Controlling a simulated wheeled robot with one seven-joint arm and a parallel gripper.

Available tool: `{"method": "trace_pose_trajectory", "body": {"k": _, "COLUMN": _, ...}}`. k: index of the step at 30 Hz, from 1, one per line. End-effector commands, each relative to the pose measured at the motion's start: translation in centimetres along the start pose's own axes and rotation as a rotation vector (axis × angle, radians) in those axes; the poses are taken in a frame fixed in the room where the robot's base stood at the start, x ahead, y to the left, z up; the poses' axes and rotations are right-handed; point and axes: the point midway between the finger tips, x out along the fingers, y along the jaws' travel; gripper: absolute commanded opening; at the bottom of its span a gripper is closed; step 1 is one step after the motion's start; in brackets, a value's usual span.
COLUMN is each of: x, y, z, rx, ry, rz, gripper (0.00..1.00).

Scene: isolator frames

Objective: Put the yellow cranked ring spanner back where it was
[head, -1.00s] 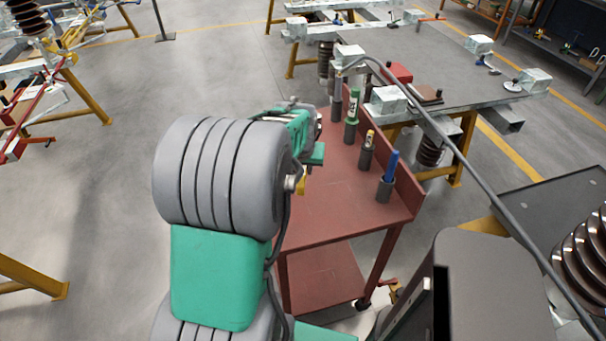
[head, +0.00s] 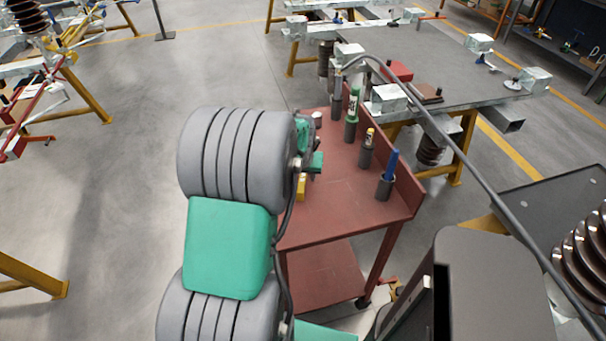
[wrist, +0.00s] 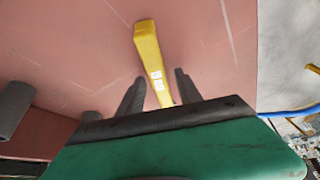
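The yellow cranked ring spanner (wrist: 149,48) shows in the wrist view as a yellow handle with a small white label, over the red trolley top. Its lower part runs down between the two dark fingers of my gripper (wrist: 159,82). The fingers stand apart, with a narrow gap visible on each side of the handle, so the gripper looks open around it. The spanner's far end is hidden behind the gripper body. In the head view a short yellow piece (head: 301,187) shows beside my wrist, above the trolley top; my arm hides the rest.
The red trolley (head: 345,205) has a raised edge on its right. A grey cylinder (wrist: 12,105) shows at left in the wrist view. The trolley's front top is clear.

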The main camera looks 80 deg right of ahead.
Motion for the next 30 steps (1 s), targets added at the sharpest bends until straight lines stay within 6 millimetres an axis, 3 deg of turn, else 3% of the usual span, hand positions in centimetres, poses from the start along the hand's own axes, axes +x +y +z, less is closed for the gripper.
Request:
{"method": "trace_pose_trajectory", "body": {"k": 9, "x": -0.9, "y": 0.0, "z": -0.3, "rx": 0.0, "ry": 0.003, "rz": 0.0, "gripper": 0.41}}
{"method": "trace_pose_trajectory", "body": {"k": 21, "x": -10.2, "y": 0.0, "z": -0.2, "rx": 0.0, "ry": 0.005, "rz": 0.0, "gripper": 0.41}}
{"method": "trace_pose_trajectory", "body": {"k": 25, "x": -11.9, "y": 0.0, "z": -0.2, "rx": 0.0, "ry": 0.002, "rz": 0.0, "gripper": 0.41}}
{"method": "trace_pose_trajectory", "body": {"k": 30, "x": -12.5, "y": -0.9, "z": 0.0, "rx": -0.017, "ry": -0.002, "rz": -0.008, "gripper": 0.41}}
